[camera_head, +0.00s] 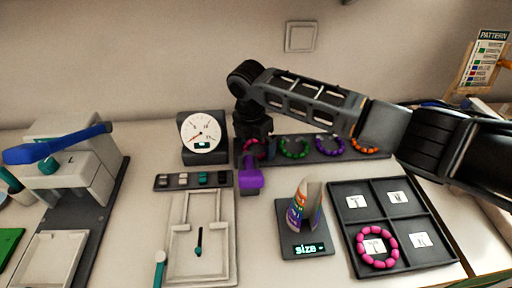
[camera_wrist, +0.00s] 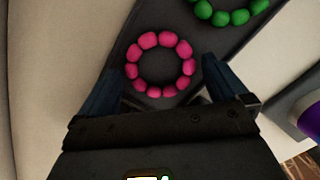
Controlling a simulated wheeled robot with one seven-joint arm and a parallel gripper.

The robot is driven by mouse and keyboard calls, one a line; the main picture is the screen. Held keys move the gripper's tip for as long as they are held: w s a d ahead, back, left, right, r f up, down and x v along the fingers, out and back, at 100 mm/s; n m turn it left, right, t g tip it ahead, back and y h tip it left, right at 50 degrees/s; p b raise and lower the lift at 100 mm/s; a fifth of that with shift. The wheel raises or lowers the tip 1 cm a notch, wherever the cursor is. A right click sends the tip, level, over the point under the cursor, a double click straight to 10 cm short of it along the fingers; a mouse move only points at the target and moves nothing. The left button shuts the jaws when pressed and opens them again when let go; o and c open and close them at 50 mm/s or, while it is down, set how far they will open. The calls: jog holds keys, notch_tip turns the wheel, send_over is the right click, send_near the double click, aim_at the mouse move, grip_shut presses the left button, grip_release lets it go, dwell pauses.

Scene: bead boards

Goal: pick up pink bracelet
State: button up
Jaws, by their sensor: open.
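A pink bead bracelet (camera_wrist: 137,50) lies flat on a long dark board (camera_wrist: 115,18) in the wrist view. In the head view it is at the board's left end (camera_head: 261,148), partly hidden by my gripper. My gripper (camera_wrist: 163,72) is open above it, pointing down. One finger shows at each side of the ring in the wrist view, and nothing is between them but the bracelet below. I cannot tell how high the fingertips are. A second pink bracelet (camera_head: 362,246) lies in the front left compartment of the dark tray (camera_head: 408,226).
Green (camera_head: 296,154), purple (camera_head: 329,154) and orange (camera_head: 364,153) bracelets lie further right on the board. A dial gauge (camera_head: 203,137) stands close left. A purple-handled item (camera_head: 250,178) and a size stand (camera_head: 305,243) are in front.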

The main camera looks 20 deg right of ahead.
jog(key=shift+f, duration=0.15)
jog(key=c, duration=0.8)
jog(key=shift+r, duration=0.7)
notch_tip(320, 180, up, 3)
jog(key=shift+b, duration=0.3)
jog(key=s+d+r, duration=0.1)
jog(key=d+r, duration=0.2)
jog(key=d, duration=0.2)
jog(key=s+d+r+b, duration=0.1)
jog(key=d+r, duration=0.2)
jog(key=d, duration=0.3)
jog(key=shift+s+d+r, duration=0.25)
jog(key=shift+s+r, duration=0.1)
jog(key=shift+s, duration=0.05)
